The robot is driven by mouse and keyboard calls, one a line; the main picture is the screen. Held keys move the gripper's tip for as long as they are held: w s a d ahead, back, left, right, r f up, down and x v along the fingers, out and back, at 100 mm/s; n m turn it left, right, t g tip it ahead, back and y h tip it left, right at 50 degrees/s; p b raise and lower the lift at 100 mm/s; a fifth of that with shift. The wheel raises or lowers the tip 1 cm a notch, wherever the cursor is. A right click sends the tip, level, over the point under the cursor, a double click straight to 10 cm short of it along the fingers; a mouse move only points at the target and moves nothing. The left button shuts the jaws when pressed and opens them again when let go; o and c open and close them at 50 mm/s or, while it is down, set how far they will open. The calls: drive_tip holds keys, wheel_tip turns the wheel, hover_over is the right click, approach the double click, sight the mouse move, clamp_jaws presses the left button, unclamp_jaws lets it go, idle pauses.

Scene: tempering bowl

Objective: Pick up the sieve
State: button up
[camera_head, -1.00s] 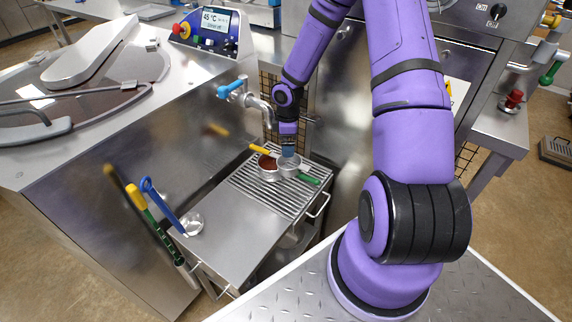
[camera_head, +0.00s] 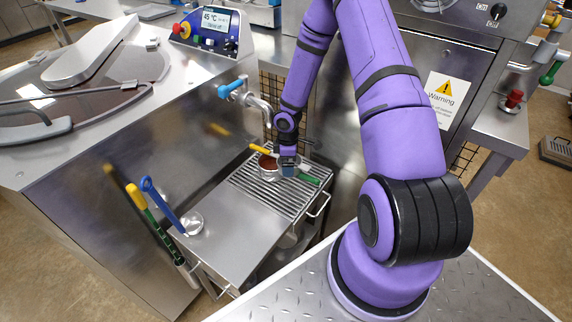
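Two small round metal tools lie side by side on the slatted grate below the tap. One has a yellow handle (camera_head: 258,149) and a brown inside (camera_head: 266,163). The other has a green handle (camera_head: 310,180) pointing right; it looks like the sieve, but its mesh is too small to make out. My gripper (camera_head: 288,169) points down right at the green-handled tool's round head and hides most of it. The fingers are too small and covered to show whether they are open or shut, or whether they touch it.
A tap with a blue lever (camera_head: 230,88) stands just behind the grate (camera_head: 252,184). A blue-handled ladle (camera_head: 161,205) leans at the left of the metal shelf (camera_head: 232,222), beside hanging yellow- and green-handled tools (camera_head: 150,215). The shelf's middle is bare.

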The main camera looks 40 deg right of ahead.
drive_tip(key=shift+c, duration=0.2)
drive_tip(key=c, duration=0.7)
drive_tip(key=shift+c, duration=0.2)
drive_tip(key=shift+r, duration=0.15)
drive_tip(key=shift+r, duration=0.9)
drive_tip(key=shift+s+a+r, duration=0.1)
drive_tip(key=shift+s+r, duration=0.05)
drive_tip(key=shift+r, duration=0.7)
drive_tip(key=s+a, duration=0.3)
drive_tip(key=s, duration=0.4)
drive_tip(key=s+a+r, duration=0.1)
drive_tip(key=s+a, duration=0.2)
drive_tip(key=s, duration=0.4)
drive_tip(key=shift+s+r, duration=0.15)
drive_tip(key=shift+s, duration=0.05)
